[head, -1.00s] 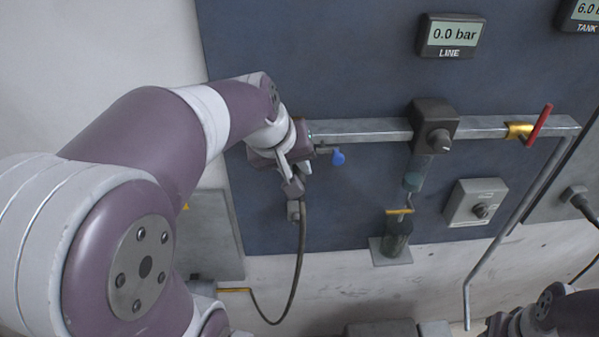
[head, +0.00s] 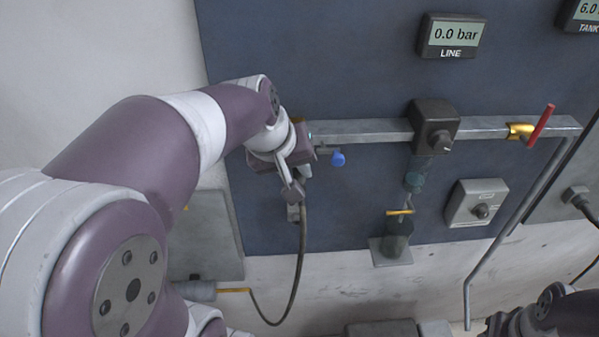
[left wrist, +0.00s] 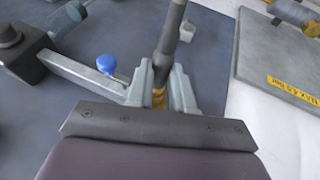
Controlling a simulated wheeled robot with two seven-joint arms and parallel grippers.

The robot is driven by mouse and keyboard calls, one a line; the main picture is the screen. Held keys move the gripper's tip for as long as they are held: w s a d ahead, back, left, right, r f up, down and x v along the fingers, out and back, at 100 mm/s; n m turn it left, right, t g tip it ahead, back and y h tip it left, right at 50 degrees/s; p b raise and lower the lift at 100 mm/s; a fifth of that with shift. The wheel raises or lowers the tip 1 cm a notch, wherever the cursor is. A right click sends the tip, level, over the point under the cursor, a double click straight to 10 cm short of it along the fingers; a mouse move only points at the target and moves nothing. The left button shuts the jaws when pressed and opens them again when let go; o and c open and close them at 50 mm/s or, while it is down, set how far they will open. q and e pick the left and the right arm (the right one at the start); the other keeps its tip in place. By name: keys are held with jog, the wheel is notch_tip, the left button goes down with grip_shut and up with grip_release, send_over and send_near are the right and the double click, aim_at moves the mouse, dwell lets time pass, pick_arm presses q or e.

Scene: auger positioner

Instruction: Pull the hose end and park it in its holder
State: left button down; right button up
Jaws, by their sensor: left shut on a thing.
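My left gripper (head: 291,190) is in front of the wall panel, just left of the blue knob. It is shut on the hose end (left wrist: 171,38), a dark cylinder with a brass-coloured tip between the fingers (left wrist: 160,92) in the left wrist view. In the head view the hose (head: 302,250) hangs below the gripper, loops down and runs up left to a brass stub. A grey stand with a dark cup (head: 397,243) is on the panel to the right; I cannot tell whether it is the holder. The right gripper is not in view.
A grey pipe (head: 365,138) runs across the panel, with a blue knob (head: 338,159), a dark valve block (head: 434,126) and a red lever (head: 541,124). A grey switch box (head: 477,203) sits lower right. Part of my right arm shows at the bottom right corner.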

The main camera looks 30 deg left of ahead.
aim_at(304, 206)
pick_arm(q)
jog(key=shift+s+d, duration=0.55)
jog(key=shift+s, duration=0.35)
jog(key=shift+s+d, duration=0.15)
jog(key=shift+s, duration=0.05)
jog(key=shift+s, duration=0.1)
jog(key=shift+s+d+f, duration=0.1)
jog(key=shift+s+d, duration=0.35)
jog(key=shift+s, duration=0.25)
jog(key=shift+s+d, duration=0.45)
jog(key=shift+s, duration=0.2)
jog(key=shift+s+d, duration=0.4)
jog(key=shift+s, duration=0.2)
jog(key=w+a+f+b, duration=0.1)
jog(key=f+b, duration=1)
jog(key=f, duration=0.2)
jog(key=w+a+f+b, duration=0.1)
jog(key=w+f+b, duration=0.1)
jog(key=f+b, duration=1)
jog(key=shift+w+a+f, duration=0.15)
jog(key=shift+w+f, duration=0.05)
jog(key=shift+f, duration=0.2)
